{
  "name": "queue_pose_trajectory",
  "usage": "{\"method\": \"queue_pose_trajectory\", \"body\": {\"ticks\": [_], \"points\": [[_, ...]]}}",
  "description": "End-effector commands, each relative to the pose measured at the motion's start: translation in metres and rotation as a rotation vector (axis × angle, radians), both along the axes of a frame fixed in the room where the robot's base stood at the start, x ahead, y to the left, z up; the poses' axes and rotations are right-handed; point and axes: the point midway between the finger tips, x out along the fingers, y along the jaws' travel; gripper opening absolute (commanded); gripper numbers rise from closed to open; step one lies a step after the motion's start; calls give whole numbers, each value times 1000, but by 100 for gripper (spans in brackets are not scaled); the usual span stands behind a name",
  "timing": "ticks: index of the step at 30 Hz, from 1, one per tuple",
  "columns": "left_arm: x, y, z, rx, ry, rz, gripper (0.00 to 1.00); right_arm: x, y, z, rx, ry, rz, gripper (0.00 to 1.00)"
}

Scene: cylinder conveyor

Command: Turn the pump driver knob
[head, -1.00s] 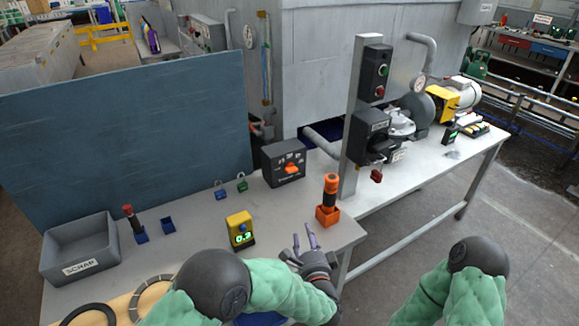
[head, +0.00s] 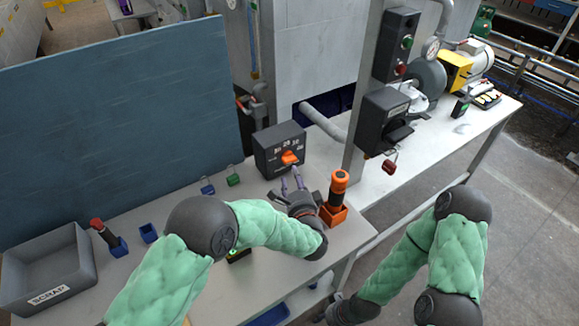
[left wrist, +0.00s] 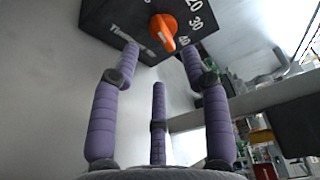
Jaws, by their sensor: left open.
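An orange knob (head: 290,158) sits on the front of a dark box (head: 268,148) with a white number dial, on the near table. In the left wrist view the knob (left wrist: 164,28) is at the top, its pointer bar tilted. The lettering on the box is partly readable, like "Timer". My left gripper (head: 291,181) is open and empty just in front of and below the knob. Its purple fingers (left wrist: 160,60) point at the box face, one on each side and one below, apart from the knob. My right gripper is only a dark, unclear shape (head: 333,308) at the bottom edge.
An orange-handled tool (head: 338,188) stands in an orange holder just right of my left gripper. Green (head: 233,178) and blue (head: 207,187) padlocks lie left of the box. A grey scrap bin (head: 50,270) is at far left. A post with control boxes (head: 383,122) stands right.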

Motion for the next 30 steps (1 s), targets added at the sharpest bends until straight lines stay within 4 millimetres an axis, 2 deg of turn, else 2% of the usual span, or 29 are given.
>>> {"method": "queue_pose_trajectory", "body": {"ticks": [3, 10, 15, 23, 24, 27, 29, 30], "points": [[22, 6, -4, -2, -1, 3, 46, 0, 0, -7, 0, -1, 0, 40], [51, 13, -4, -1, 0, 1, 46, 0, 0, -12, 0, -1, 0, 40], [60, 15, -5, 0, 0, 1, 46, 0, 0, -14, 0, -1, 0, 40], [61, 15, -4, 0, 0, 0, 46, 1, 0, -14, 0, -1, 0, 40], [61, 15, -4, 0, 0, 0, 44, 1, 0, -14, 0, -1, 0, 40], [61, 15, -4, 0, 0, 0, 15, 1, 0, -14, 0, -1, 0, 40], [61, 15, -4, 0, 0, 0, 0, 1, 0, -14, 0, -1, 0, 40], [61, 15, -4, 0, 0, 0, 0, 1, 0, -14, 0, -1, 0, 40]]}}
